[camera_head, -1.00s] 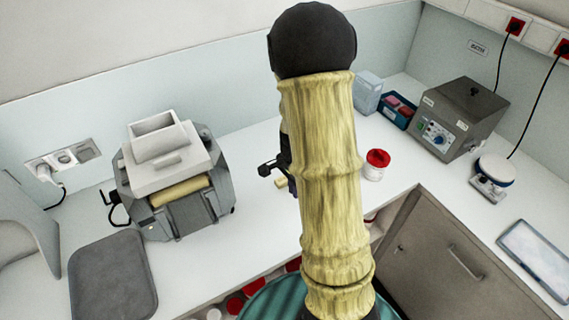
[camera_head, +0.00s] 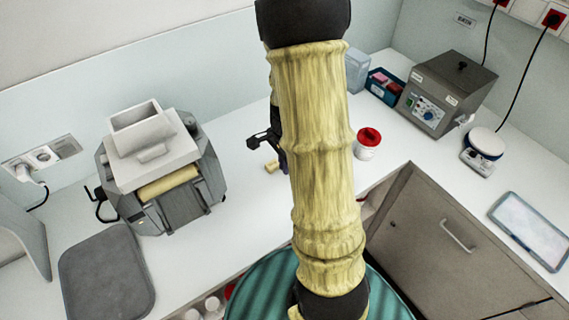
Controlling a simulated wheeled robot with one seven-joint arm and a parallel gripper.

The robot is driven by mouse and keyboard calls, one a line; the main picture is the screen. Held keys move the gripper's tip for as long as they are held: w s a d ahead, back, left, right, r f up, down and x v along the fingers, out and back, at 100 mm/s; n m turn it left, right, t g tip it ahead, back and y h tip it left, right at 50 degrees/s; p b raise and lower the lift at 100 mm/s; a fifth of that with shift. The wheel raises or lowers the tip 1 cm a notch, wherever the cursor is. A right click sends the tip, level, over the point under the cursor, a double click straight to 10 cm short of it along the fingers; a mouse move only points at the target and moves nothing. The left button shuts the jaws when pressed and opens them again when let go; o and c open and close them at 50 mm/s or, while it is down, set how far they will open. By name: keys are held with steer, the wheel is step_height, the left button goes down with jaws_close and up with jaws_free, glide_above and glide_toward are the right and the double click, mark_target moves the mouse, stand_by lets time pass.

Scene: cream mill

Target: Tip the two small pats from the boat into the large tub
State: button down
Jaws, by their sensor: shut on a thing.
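My gripper (camera_head: 265,140) shows only as a dark part at the left of my arm, over the counter. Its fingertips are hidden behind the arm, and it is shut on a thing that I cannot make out. A small yellow piece (camera_head: 272,167) shows just below it, close to the arm; I cannot tell whether it is one of the pats. A white tub with a red top (camera_head: 368,143) stands on the counter right of my arm, apart from the gripper. I cannot tell whether it is the large tub. I see no boat.
A grey machine (camera_head: 160,172) stands at the left, with a dark grey mat (camera_head: 106,275) before it. A blue box (camera_head: 384,88), a grey device (camera_head: 447,92), a small scale (camera_head: 482,147) and a tablet (camera_head: 530,230) are at the right. The counter between machine and arm is mostly clear.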

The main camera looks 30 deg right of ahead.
steer(key=shift+d+f+y+b, duration=0.15)
steer(key=shift+f+y+b, duration=0.15)
steer(key=shift+f+b, duration=0.15)
steer(key=shift+d+f+y+b, duration=0.15)
steer(key=shift+f+y+b, duration=0.25)
steer(key=shift+b, duration=0.35)
steer(key=shift+w+d+r+g+y+p, duration=0.15)
steer(key=shift+d+r+y+p, duration=0.35)
steer(key=shift+d+r+y, duration=0.4)
steer(key=shift+s+d+r+g+y+p, duration=0.15)
steer(key=shift+d+r+y+p, duration=0.4)
steer(key=shift+y, duration=0.55)
steer(key=shift+w+d+r+y+p, duration=0.1)
steer(key=shift+w+r+y+p, duration=0.2)
steer(key=shift+y+p, duration=0.1)
steer(key=shift+s+d+r+y+p, duration=0.1)
steer(key=shift+d+r+y+p, duration=0.05)
steer(key=shift+y+p, duration=0.15)
steer(key=shift+d+r+y+p, duration=0.1)
steer(key=shift+d+y+p, duration=0.3)
steer(key=shift+p, duration=0.1)
steer(key=shift+s+d+r+y+p, duration=0.1)
steer(key=shift+d+r+y+p, duration=0.2)
steer(key=shift+p, duration=0.2)
steer(key=shift+w+d+r+y+p, duration=0.1)
steer(key=shift+d+r+y+p, duration=0.1)
steer(key=shift+d+y+p, duration=0.5)
steer(key=shift+w+d+r+y+p, duration=0.1)
steer(key=shift+d+r+y+p, duration=0.1)
steer(key=shift+d+y+p, duration=0.45)
